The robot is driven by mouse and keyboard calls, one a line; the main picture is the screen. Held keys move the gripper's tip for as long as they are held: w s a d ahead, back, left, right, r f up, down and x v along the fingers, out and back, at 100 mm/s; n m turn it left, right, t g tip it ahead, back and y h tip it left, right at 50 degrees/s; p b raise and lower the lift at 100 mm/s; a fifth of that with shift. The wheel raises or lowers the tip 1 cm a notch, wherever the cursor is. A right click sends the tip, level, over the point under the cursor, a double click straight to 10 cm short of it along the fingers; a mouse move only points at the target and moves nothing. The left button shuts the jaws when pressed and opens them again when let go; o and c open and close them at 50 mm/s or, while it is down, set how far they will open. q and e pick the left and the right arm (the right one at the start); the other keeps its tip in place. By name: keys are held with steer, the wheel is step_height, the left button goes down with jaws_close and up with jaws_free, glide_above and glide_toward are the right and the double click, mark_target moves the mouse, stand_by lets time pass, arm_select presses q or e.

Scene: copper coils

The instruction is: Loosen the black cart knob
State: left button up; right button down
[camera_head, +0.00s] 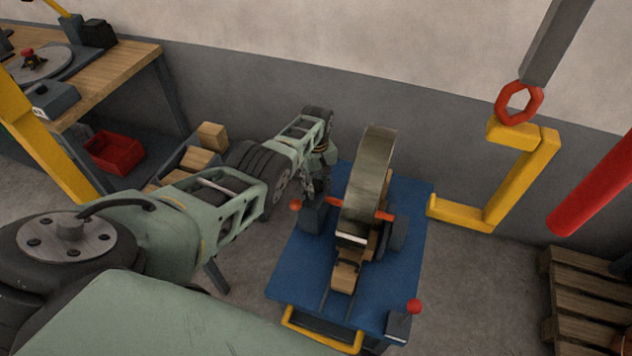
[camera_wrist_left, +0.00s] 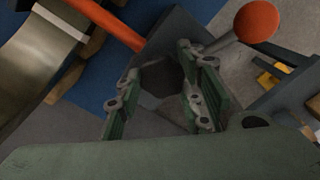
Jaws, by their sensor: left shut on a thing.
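The blue cart (camera_head: 290,284) carries a metal coil (camera_head: 371,170) standing upright between two dark side supports. My left gripper (camera_head: 314,188) is at the cart's left side, beside the dark left support (camera_head: 313,218). In the left wrist view, the black knob (camera_wrist_left: 161,76) is a dark, many-sided shape between the two green-padded fingers of my left gripper (camera_wrist_left: 160,88). The fingers are shut on it. In the head view the knob is hidden by the gripper and cannot be made out. My right gripper is in neither view.
An orange ball handle (camera_wrist_left: 257,20) on a grey rod is close beside the fingers. A lever with a red ball (camera_head: 414,306) stands at the cart's front right. A yellow C-hook (camera_head: 505,195) hangs right of the cart. Wooden pallets (camera_head: 588,300) lie far right.

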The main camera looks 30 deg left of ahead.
mark_target(318, 184)
arm_select(q)
steer(key=shift+w+d, duration=0.25)
steer(key=o, duration=1)
steer(key=shift+o, duration=0.2)
steer(key=shift+a+r, duration=0.1)
steer(key=shift+r, duration=0.15)
step_height(318, 184, up, 12)
steer(key=shift+f, duration=0.2)
steer(key=shift+s+f, duration=0.1)
